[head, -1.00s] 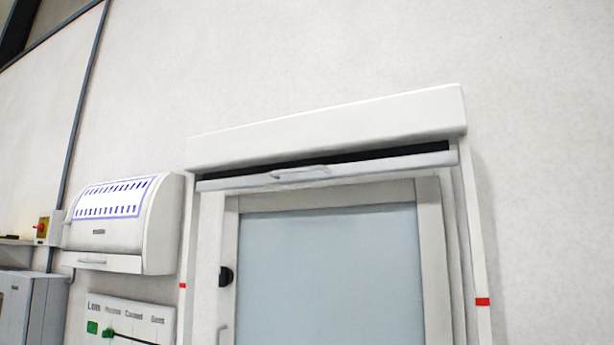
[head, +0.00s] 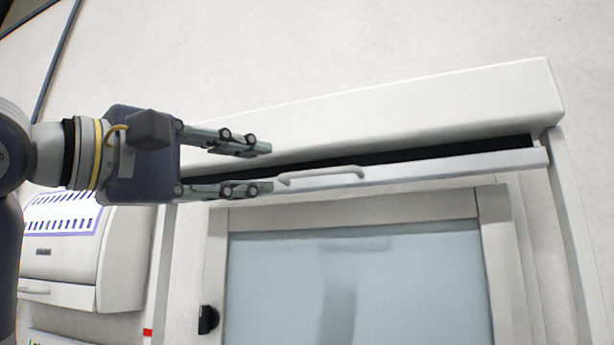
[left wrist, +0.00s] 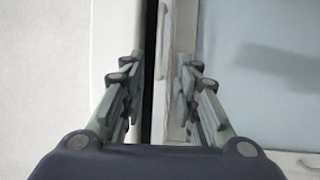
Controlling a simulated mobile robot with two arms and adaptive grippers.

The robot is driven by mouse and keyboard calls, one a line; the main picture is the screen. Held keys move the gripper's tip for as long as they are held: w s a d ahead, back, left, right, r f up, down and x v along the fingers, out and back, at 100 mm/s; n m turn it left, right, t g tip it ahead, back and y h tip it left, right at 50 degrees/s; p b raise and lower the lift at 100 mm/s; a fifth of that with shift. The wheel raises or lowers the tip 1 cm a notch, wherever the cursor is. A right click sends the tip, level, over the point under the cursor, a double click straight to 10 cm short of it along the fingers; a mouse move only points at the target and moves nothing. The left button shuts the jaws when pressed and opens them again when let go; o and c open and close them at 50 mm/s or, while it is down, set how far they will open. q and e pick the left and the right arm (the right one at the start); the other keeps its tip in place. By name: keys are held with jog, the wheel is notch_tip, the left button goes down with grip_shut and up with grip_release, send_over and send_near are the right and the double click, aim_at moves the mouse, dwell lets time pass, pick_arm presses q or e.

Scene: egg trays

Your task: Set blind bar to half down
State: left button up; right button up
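The blind bar (head: 430,171) is a white rail with a small curved handle (head: 322,175), just under the white blind housing (head: 400,112) at the top of the window. A dark gap shows between bar and housing. My left gripper (head: 268,168) is open and empty, level with the bar and just left of the handle. In the left wrist view my left gripper (left wrist: 160,85) has its fingers apart, with the bar (left wrist: 178,70) and dark gap between them in the picture; the handle (left wrist: 161,45) lies ahead. I cannot tell whether it touches. My right gripper is not in view.
The window pane (head: 360,285) sits in a white frame below the bar. A red mark (head: 147,332) is on the left side rail. A white wall box (head: 85,255) with a blue-edged label hangs at the left, behind my arm. The wall above is clear.

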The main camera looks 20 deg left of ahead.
aim_at(309, 174)
pick_arm(q)
jog(key=p+x, duration=0.1)
jog(key=x, duration=0.2)
jog(key=p+x, duration=0.1)
jog(key=x, duration=0.2)
jog(key=p+x, duration=0.1)
jog(key=x, duration=0.2)
jog(key=shift+s+d+r+p, duration=0.1)
jog(key=shift+d+p, duration=0.25)
jog(key=shift+w+d, duration=0.25)
jog(key=shift+w, duration=0.3)
jog(key=shift+d, duration=0.1)
jog(key=shift+w, duration=0.1)
grip_shut()
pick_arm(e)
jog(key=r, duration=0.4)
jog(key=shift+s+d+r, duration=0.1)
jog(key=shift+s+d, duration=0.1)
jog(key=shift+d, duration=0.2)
